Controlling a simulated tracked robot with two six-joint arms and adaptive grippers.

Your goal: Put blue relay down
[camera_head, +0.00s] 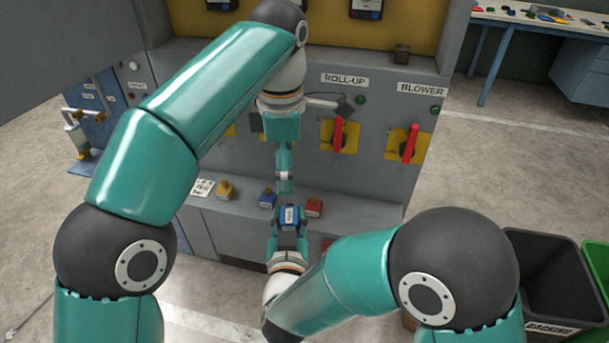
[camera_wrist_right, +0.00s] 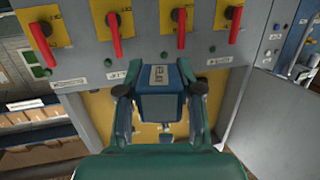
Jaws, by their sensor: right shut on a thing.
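The blue relay (camera_head: 291,216), a blue block with a pale label on top, is held by my right gripper (camera_head: 289,232) in front of the cabinet's ledge. In the right wrist view the blue relay (camera_wrist_right: 160,92) sits between the two fingers of my right gripper (camera_wrist_right: 159,95), which are shut on its sides. My left gripper (camera_head: 284,178) points down close above the ledge, behind the relay; its fingers are too small to read.
The grey ledge (camera_head: 345,213) carries a yellow block (camera_head: 225,190), another blue block (camera_head: 267,198) and a red block (camera_head: 314,207). Red levers (camera_head: 410,144) stick out from the panel above. A black bin (camera_head: 555,285) and a green bin (camera_head: 598,262) stand at right.

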